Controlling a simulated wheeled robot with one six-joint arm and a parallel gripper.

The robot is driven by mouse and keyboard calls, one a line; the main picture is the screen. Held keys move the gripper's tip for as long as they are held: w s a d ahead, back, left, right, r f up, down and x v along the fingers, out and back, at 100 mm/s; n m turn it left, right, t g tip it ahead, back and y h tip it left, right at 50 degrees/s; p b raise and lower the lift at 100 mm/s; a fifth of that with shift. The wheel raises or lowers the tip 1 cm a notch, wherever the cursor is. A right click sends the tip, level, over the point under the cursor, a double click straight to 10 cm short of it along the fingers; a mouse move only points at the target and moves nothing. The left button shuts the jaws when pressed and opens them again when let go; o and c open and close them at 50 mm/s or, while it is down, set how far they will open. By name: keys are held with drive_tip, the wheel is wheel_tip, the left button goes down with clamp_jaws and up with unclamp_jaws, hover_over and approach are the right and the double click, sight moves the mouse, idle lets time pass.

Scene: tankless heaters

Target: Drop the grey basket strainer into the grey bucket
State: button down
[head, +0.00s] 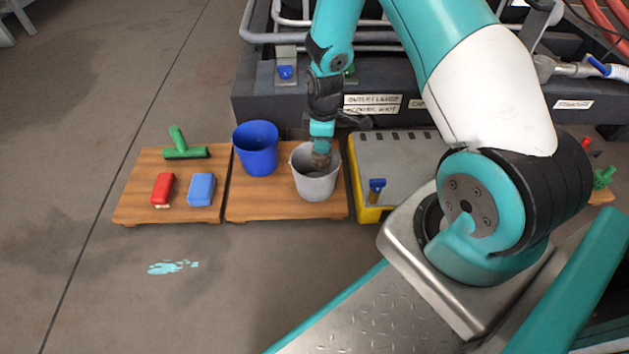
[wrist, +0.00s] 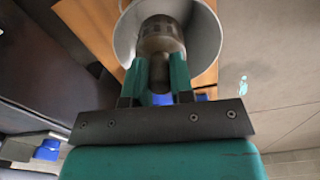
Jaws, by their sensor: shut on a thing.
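The grey basket strainer (wrist: 162,42) is a dull grey metal cup held between the two green fingers of my gripper (wrist: 159,75). In the head view the strainer (head: 321,160) is at the mouth of the grey bucket, partly within its rim outline. The grey bucket (head: 316,186) stands upright on the right wooden board. In the wrist view the bucket (wrist: 206,38) surrounds the strainer on the far side. My gripper (head: 321,147) points down over the bucket's opening. I cannot tell whether the strainer touches the bucket.
A blue bucket (head: 256,148) stands just left of the grey one. A yellow-and-grey case (head: 397,160) is close on the right. The left board (head: 137,205) holds a red brush (head: 162,188), a blue block (head: 201,188) and a green squeegee (head: 186,152). A dark heater rack stands behind.

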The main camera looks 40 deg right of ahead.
drive_tip(key=c, duration=0.9)
unclamp_jaws()
wheel_tip(320, 180, up, 17)
drive_tip(key=p, duration=0.9)
drive_tip(key=shift+r+p, duration=0.2)
drive_tip(key=shift+p, duration=0.15)
drive_tip(key=shift+a+r, duration=0.1)
drive_tip(key=s+a+r+m+y+p, duration=0.1)
drive_tip(key=s+a+r+p, duration=0.15)
drive_tip(key=a+r, duration=0.55)
drive_tip(key=s+a+r+y+p, duration=0.1)
drive_tip(key=s+a+r, duration=0.4)
drive_tip(key=r, duration=0.6)
drive_tip(key=s+a+r+m+y+p, duration=0.1)
drive_tip(key=s+a+r+p, duration=0.1)
drive_tip(key=s+a+r, duration=0.5)
drive_tip(key=s+a+r+y+p, duration=0.1)
drive_tip(key=s+a+r+p, duration=0.1)
drive_tip(key=s+r, duration=0.45)
wheel_tip(320, 180, up, 35)
drive_tip(key=s+p, duration=0.1)
drive_tip(key=p, duration=3.6)
